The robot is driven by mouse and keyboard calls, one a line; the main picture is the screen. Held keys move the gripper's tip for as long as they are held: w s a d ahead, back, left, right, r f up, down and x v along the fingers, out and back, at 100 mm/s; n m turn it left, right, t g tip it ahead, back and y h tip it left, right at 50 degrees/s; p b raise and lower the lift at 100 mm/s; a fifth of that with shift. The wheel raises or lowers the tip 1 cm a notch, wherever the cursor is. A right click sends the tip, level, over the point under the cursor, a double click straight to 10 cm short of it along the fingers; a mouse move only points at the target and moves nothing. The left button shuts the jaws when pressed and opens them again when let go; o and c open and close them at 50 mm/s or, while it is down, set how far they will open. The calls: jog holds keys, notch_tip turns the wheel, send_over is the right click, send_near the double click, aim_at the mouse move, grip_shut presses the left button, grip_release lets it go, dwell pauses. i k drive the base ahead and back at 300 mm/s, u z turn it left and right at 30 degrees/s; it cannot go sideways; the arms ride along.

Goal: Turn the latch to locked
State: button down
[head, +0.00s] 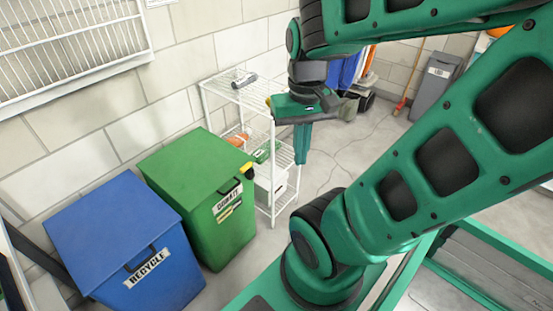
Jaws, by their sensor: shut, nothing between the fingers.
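My gripper (302,158) hangs below the wrist with its fingers pointing down, in front of the right side of the white wire shelf (237,92). The fingers look shut together, with nothing seen between them. I cannot make out a latch for certain in the head view. A small yellow-and-black thing (249,169) shows at the right edge of the green bin, too small to identify. My arm covers much of the right side of the view and may hide more.
The green bin (188,165) and blue recycle bin (110,215) stand at the left by the block wall. A wire rack (75,45) hangs above. A grey bin (436,84) and red-handled broom (408,80) stand at the back. Open floor (350,140) lies right of the shelf.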

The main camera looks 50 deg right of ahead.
aim_at(250, 164)
jog(key=z, duration=2.3)
jog(key=i, duration=0.4)
jog(key=u, duration=1.9)
